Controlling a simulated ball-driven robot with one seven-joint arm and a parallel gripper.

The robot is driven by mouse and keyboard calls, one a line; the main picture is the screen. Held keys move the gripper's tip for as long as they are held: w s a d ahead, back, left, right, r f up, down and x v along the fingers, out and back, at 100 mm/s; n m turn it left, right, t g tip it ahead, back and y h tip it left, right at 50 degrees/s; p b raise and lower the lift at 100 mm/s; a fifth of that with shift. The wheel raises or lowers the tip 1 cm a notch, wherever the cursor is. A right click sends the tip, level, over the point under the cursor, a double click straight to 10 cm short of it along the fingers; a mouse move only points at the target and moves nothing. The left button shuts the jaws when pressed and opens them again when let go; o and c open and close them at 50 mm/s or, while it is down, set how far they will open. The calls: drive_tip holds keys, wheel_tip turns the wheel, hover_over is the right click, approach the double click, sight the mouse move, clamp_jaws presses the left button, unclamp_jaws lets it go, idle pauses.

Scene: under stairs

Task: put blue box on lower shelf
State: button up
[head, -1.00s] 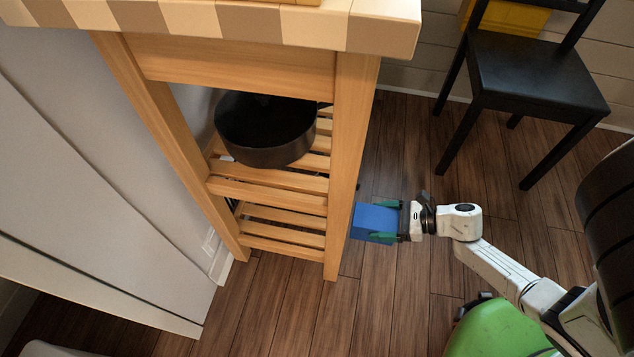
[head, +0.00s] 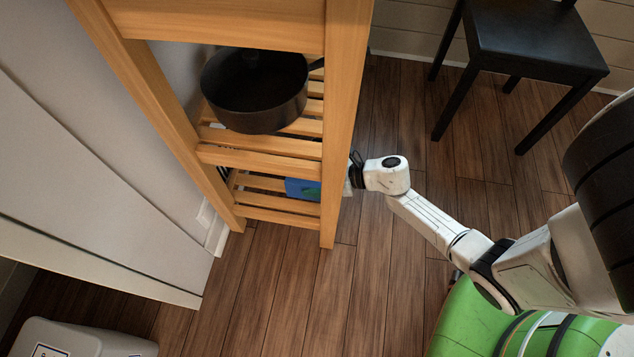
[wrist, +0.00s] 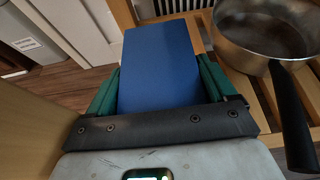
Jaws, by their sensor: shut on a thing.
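The blue box (wrist: 160,65) is between the two green fingers of my gripper (wrist: 160,85) in the wrist view, and the gripper is shut on it. In the head view the blue box (head: 302,188) shows through the side of the wooden rack, at the lower shelf (head: 275,216). The rack's front right post hides part of the box and most of the gripper. My arm reaches in from the right. I cannot tell whether the box touches the slats.
The rack's post (head: 343,130) is beside my wrist. A black chair (head: 530,45) stands at the upper right. A white bin (head: 75,340) is at lower left.

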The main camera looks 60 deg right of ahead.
drive_tip(key=shift+s+d+f+b, duration=0.15)
drive_tip(key=shift+f+b, duration=0.2)
drive_tip(key=shift+f, duration=1.1)
drive_tip(key=shift+f, duration=0.15)
drive_tip(key=o, duration=1.1)
drive_tip(key=shift+s+d+r, duration=0.1)
drive_tip(key=shift+s+r, duration=0.2)
drive_tip(key=p+v, duration=0.3)
drive_tip(key=v, duration=0.8)
drive_tip(key=shift+s+r, duration=0.1)
drive_tip(key=shift+s, duration=0.05)
